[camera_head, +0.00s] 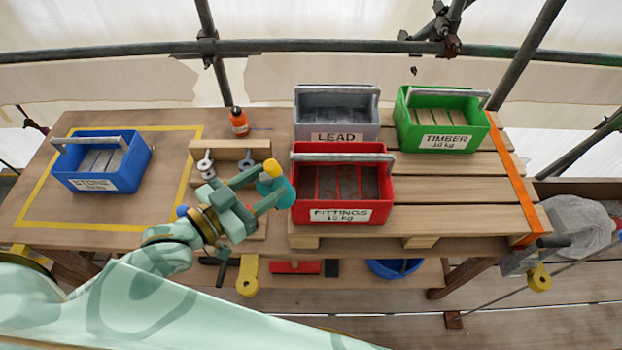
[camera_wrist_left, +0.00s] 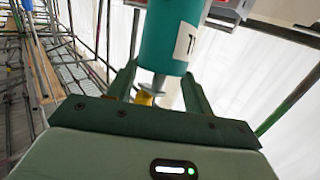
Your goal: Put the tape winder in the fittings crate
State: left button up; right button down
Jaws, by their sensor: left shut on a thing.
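The tape winder is a teal cylinder (camera_head: 284,194) in the head view, just left of the red fittings crate (camera_head: 342,214). My left gripper (camera_head: 262,188) is shut on it and holds it beside the crate's left wall. In the left wrist view the teal winder (camera_wrist_left: 171,38) sits between the finger tips (camera_wrist_left: 160,88), with a white label partly cut off. The crate has a grey handle across its top, and its visible compartments look empty. My right gripper is out of view.
A grey LEAD crate (camera_head: 337,134) stands behind the fittings crate, and a green TIMBER crate (camera_head: 442,142) is at the back right. A blue crate (camera_head: 98,186) is at the left. An orange bottle (camera_head: 239,122) and wooden rack (camera_head: 231,149) stand behind my gripper.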

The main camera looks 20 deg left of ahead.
pick_arm(q)
jog(key=x, duration=0.7)
jog(key=shift+r, duration=0.1)
jog(key=w+d+f+g, duration=0.1)
jog(key=f, duration=0.2)
jog(key=w+f+g+y, duration=0.1)
jog(key=w+f, duration=0.1)
jog(key=f, duration=0.1)
jog(key=w+d+f+g, duration=0.1)
jog(key=f, duration=0.3)
jog(key=shift+w+d+f+y, duration=0.1)
jog(key=shift+w+d+y, duration=0.2)
jog(key=shift+w+y, duration=0.1)
jog(key=o, duration=1.3)
jog(key=shift+f, duration=0.1)
jog(key=shift+o, duration=0.2)
